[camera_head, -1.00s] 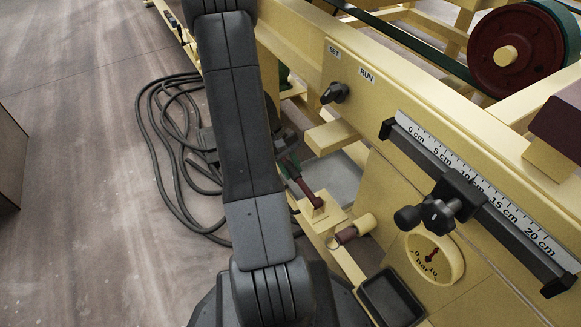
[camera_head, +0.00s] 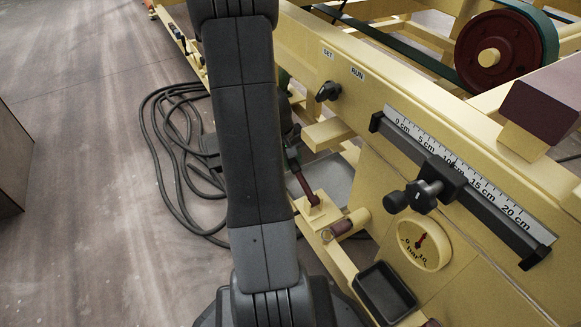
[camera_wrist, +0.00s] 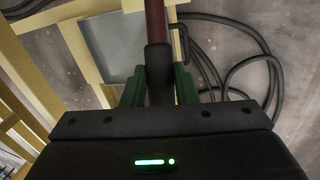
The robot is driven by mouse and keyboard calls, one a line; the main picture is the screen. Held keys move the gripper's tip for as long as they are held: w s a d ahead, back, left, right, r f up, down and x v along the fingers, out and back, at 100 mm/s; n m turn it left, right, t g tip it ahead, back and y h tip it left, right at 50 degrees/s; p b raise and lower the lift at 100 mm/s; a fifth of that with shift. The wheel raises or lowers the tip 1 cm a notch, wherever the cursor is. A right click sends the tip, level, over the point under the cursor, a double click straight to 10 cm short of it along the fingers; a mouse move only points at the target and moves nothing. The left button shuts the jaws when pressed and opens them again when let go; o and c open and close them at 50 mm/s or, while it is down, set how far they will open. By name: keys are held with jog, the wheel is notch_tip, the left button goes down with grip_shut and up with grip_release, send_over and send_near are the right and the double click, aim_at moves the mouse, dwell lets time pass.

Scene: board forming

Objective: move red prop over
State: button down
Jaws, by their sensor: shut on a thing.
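The red prop is a dark red rod with a black sleeve. In the head view its red part (camera_head: 304,184) slants down to a small yellow block (camera_head: 316,212) on the frame, and its foot meets that block. In the wrist view the red part (camera_wrist: 155,22) runs away from me to a yellow piece at the top. My gripper (camera_wrist: 159,88) has green fingers on both sides of the black sleeve and is shut on it. In the head view my arm hides most of the gripper and the prop's upper end.
A yellow machine frame fills the right, with a ruler (camera_head: 473,178), a clamp knob (camera_head: 420,195), a round gauge (camera_head: 424,244) and a black tray (camera_head: 384,292). A short dark red-ended cylinder (camera_head: 341,228) lies near the block. Black cable coils (camera_head: 170,150) lie on the floor left.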

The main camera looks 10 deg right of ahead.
jog(key=shift+s+d+r+t+b, duration=0.2)
jog(key=shift+s+r+t+b, duration=0.2)
jog(key=shift+r+t, duration=0.4)
jog(key=shift+y, duration=0.3)
jog(key=c, duration=1.1)
grip_release()
jog(key=shift+s, duration=0.1)
jog(key=shift+c, duration=0.2)
jog(key=p+v, duration=0.6)
jog(key=v, duration=0.7)
jog(key=shift+r, duration=0.4)
jog(key=shift+a, duration=0.15)
